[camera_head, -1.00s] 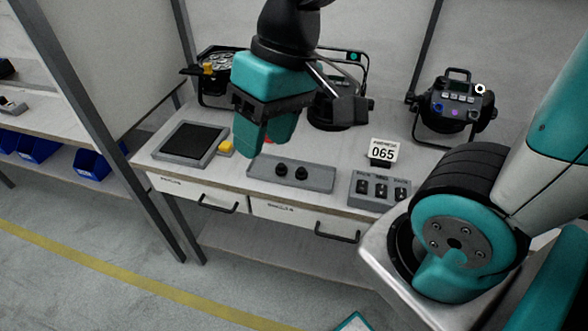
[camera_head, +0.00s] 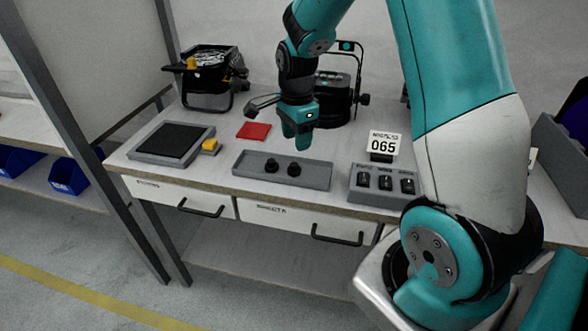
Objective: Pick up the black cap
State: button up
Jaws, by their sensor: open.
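Two small black caps stand in a shallow grey tray (camera_head: 314,179) at the front middle of the bench: a left cap (camera_head: 271,166) and a right cap (camera_head: 294,169). The picture does not tell which of the two the task means. My gripper (camera_head: 297,144) points down above and just behind the tray, near the right cap. It is open, with nothing visible in it. The gap between its fingers is hard to see from this angle.
A grey switch box (camera_head: 378,186) and a 065 sign (camera_head: 384,147) stand to the right. A dark pad (camera_head: 173,141) with a yellow block (camera_head: 210,146) and a red cloth (camera_head: 253,131) lie left. Par cans (camera_head: 207,82) stand behind. Drawer handles (camera_head: 201,211) protrude in front.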

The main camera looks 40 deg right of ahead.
aim_at(294, 164)
jog(key=f, duration=0.8)
jog(key=shift+w+a+f, duration=0.2)
jog(key=shift+f, duration=0.2)
jog(key=c, duration=0.7)
